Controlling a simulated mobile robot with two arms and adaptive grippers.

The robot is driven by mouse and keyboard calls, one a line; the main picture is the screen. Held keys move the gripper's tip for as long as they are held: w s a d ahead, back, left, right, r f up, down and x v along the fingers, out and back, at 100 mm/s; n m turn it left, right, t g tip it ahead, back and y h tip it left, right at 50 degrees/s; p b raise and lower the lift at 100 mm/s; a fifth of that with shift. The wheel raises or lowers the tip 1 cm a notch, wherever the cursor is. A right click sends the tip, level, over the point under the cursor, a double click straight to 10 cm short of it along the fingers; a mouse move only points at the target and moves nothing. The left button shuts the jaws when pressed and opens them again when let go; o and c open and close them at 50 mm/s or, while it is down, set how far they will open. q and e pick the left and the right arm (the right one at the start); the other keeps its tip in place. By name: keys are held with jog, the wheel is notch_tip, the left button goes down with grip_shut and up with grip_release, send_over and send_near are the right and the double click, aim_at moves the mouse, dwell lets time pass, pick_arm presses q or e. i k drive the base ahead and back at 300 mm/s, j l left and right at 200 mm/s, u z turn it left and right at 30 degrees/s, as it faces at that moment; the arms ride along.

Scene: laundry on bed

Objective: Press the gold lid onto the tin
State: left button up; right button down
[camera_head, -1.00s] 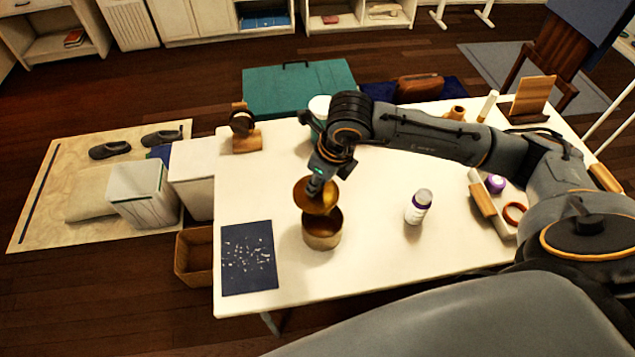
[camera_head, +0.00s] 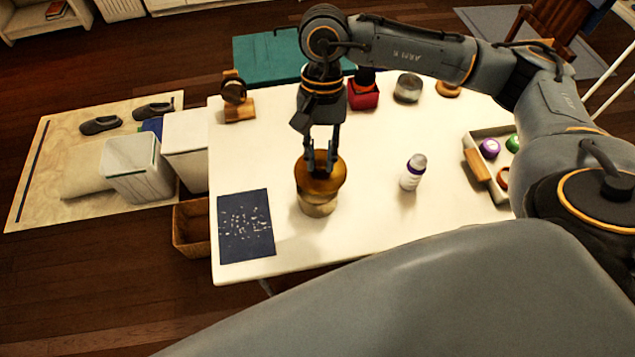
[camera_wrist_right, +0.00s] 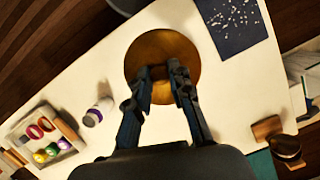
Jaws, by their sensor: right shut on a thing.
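The gold lid (camera_head: 322,185) is directly over the tin (camera_head: 318,208) on the white table and hides its mouth. I cannot tell whether the lid touches the rim or hangs just above it. My right gripper (camera_head: 320,162) points down, shut on the lid's top. The right wrist view shows the lid (camera_wrist_right: 155,48) as a round gold disc with my fingertips (camera_wrist_right: 162,86) at its middle, where they hide the grip; the tin is hidden there. My left gripper is out of view.
A white bottle with a purple label (camera_head: 412,172) stands right of the tin. A dark speckled mat (camera_head: 245,226) lies to the left. A tray (camera_head: 490,185) with small items is at the right. A red box (camera_head: 364,95) and jar (camera_head: 408,88) stand behind. Table around the tin is clear.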

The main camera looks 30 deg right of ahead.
aim_at(315, 206)
jog(key=l+u, duration=0.5)
jog(key=u, duration=0.15)
jog(key=k+l+u, duration=0.1)
jog(key=u, duration=0.25)
jog(key=k+l, duration=0.15)
jog(key=l, duration=0.3)
jog(key=k+l+u, duration=0.15)
jog(key=l, duration=0.25)
jog(key=k+l, duration=0.25)
jog(key=l, duration=0.15)
jog(key=k+l+u, duration=0.1)
jog(key=l, duration=0.35)
jog(key=k, duration=0.1)
